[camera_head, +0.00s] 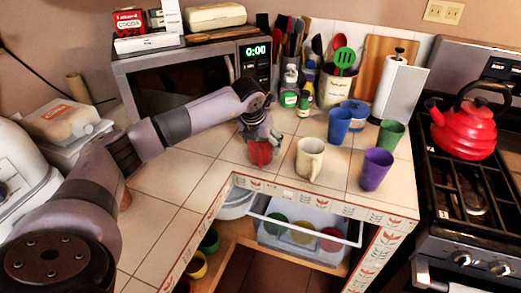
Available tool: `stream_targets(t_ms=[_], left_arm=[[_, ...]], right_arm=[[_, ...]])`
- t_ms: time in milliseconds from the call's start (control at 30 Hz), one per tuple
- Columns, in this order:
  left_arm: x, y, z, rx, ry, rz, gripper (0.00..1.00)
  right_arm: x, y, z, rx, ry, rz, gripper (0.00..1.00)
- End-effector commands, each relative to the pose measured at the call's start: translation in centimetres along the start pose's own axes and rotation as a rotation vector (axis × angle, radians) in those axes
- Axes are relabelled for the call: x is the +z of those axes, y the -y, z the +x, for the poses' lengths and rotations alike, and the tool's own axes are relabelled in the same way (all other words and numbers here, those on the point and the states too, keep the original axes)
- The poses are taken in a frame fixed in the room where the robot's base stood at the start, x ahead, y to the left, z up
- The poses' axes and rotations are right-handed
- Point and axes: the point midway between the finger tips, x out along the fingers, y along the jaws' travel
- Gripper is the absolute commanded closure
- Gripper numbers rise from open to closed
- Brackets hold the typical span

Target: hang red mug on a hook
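The red mug (261,153) stands on the tiled counter near its inner corner, partly covered by my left gripper. My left gripper (261,137) points down right at the top of the red mug, its arm coming in from the left. The fingers overlap the mug, and whether they are closed on it is too small to tell. A green mug (209,241) and a yellow mug (197,265) are below the counter's front edge. No hook can be made out. My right gripper is out of view.
A cream mug (310,158), purple cup (375,169), blue cup (339,125) and green cup (390,134) stand to the right. A microwave (185,80) is behind. An open drawer or bin (330,238) with bowls lies below the counter. A red kettle (470,130) sits on the stove.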

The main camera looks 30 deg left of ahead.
Motion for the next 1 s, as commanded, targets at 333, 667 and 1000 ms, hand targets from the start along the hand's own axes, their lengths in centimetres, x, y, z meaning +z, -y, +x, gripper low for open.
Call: stream_targets(t_ms=[333, 667, 1000], left_arm=[[0.03, -0.01, -0.05, 0.0, 0.001, 0.0, 0.49], [0.03, -0.01, -0.06, 0.0, 0.001, -0.001, 0.71], [0.14, 0.0, -0.18, -0.001, 0.003, -0.001, 0.78]], right_arm=[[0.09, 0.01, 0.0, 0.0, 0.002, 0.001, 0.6], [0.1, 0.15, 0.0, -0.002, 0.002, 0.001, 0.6], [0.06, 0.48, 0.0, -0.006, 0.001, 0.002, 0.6]])
